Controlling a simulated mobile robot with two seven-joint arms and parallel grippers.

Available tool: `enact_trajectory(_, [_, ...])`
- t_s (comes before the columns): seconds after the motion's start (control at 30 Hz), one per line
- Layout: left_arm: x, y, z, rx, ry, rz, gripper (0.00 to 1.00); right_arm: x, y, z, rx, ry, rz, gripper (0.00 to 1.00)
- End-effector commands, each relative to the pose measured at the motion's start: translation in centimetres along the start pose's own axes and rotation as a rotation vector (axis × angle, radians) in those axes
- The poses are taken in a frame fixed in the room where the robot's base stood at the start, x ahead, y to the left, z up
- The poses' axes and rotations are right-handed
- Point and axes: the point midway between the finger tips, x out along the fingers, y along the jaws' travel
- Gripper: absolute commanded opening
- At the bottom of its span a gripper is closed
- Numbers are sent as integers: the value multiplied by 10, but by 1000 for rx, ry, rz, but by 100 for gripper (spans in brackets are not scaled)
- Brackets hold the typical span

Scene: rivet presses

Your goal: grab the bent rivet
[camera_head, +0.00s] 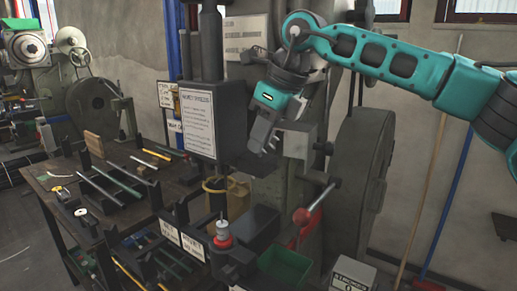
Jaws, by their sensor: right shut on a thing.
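My right arm comes in from the upper right. Its teal and grey gripper (262,142) points down beside the press head. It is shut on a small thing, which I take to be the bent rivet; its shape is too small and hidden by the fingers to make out. The dark rivet press (214,120) stands just left of the gripper, with a white printed sign (198,122) on its front. My left gripper is not in view.
Below the press are a red and white knob-like part (222,236) and a green bin (286,265). A red-handled lever (308,216) sticks out right of it. A workbench (62,222) with rods and tools stands at left. A grey box (352,275) is at lower right.

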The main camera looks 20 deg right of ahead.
Motion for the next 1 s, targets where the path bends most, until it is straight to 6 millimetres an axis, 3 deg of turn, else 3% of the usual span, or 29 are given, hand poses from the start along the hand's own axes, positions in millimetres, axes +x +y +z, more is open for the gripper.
enact_trajectory(0.47, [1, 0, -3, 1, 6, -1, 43, -2, 0, 1, 0, -1, 0, 0])
enact_trajectory(0.8, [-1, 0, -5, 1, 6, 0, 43, -36, 0, 16, 0, -3, 0, 0])
enact_trajectory(1.0, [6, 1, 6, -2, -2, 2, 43, -32, 47, 10, -9, 0, 0, 0])
